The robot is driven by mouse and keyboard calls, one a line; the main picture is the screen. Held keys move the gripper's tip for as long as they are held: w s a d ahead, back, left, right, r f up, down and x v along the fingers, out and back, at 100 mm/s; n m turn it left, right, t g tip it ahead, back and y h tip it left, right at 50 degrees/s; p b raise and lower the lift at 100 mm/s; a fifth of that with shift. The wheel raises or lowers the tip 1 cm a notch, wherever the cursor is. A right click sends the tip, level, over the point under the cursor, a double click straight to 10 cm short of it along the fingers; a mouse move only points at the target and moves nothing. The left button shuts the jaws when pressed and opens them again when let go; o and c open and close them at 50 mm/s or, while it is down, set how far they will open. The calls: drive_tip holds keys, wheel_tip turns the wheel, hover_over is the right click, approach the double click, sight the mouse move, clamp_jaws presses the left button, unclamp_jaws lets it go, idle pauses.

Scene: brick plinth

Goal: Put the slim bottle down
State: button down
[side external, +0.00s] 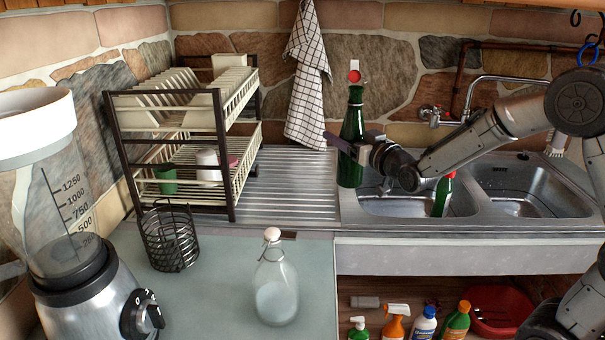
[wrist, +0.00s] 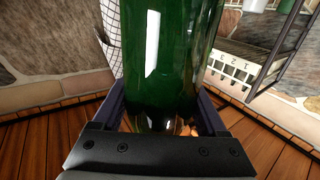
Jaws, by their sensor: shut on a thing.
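The slim green bottle (side external: 352,165) is upright with a red top, at the left edge of the sink beside the ribbed drainboard. My gripper (side external: 354,143) is shut around its middle, reaching in from the right. In the wrist view the green glass (wrist: 160,60) fills the space between the two fingers of my gripper (wrist: 160,108). I cannot tell whether the bottle's base touches the surface beneath it.
The ribbed drainboard (side external: 295,185) is bare. A dish rack (side external: 228,160) stands to its left. Another green bottle (side external: 443,195) stands in the sink (side external: 400,205). A clear stoppered bottle (side external: 276,290), a wire basket (side external: 170,238) and a blender (side external: 70,220) are in front.

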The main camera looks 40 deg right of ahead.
drive_tip(key=w+d+f, duration=0.2)
drive_tip(key=w+f, duration=1)
drive_tip(key=w, duration=0.1)
drive_tip(key=shift+d+f, duration=0.25)
drive_tip(key=shift+w+f, duration=0.1)
drive_tip(key=shift+f, duration=0.1)
unclamp_jaws()
drive_tip(key=shift+f, duration=0.1)
